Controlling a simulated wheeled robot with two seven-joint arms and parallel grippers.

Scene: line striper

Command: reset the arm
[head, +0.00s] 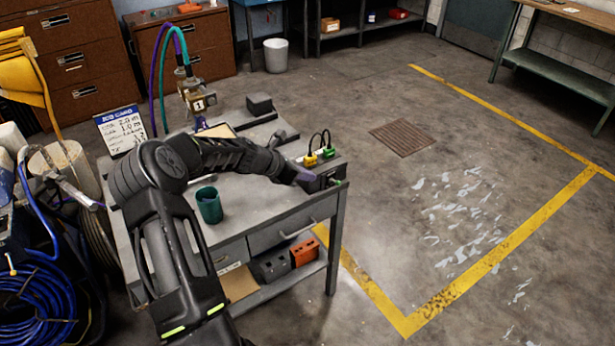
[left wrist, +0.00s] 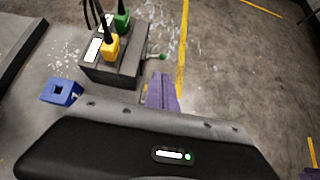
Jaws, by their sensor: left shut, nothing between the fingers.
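My left arm reaches up from the bottom of the head view and bends right over the workbench (head: 285,211). My left gripper (head: 304,175), with purple fingers, is at the bench's right side, by the front of a dark box (head: 325,179) with a yellow plug (head: 310,160) and a green plug (head: 328,152). The gripper is shut and empty; its purple fingers also show in the left wrist view (left wrist: 161,92), just in front of that box (left wrist: 112,68). I cannot tell whether they touch it. My right gripper is not in view.
A teal cup (head: 209,205) stands on the bench beside my forearm. A blue block with a square hole (left wrist: 62,91) is left of the fingers in the left wrist view. A coiled blue hose (head: 40,300) is at left. The floor right of the bench is open.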

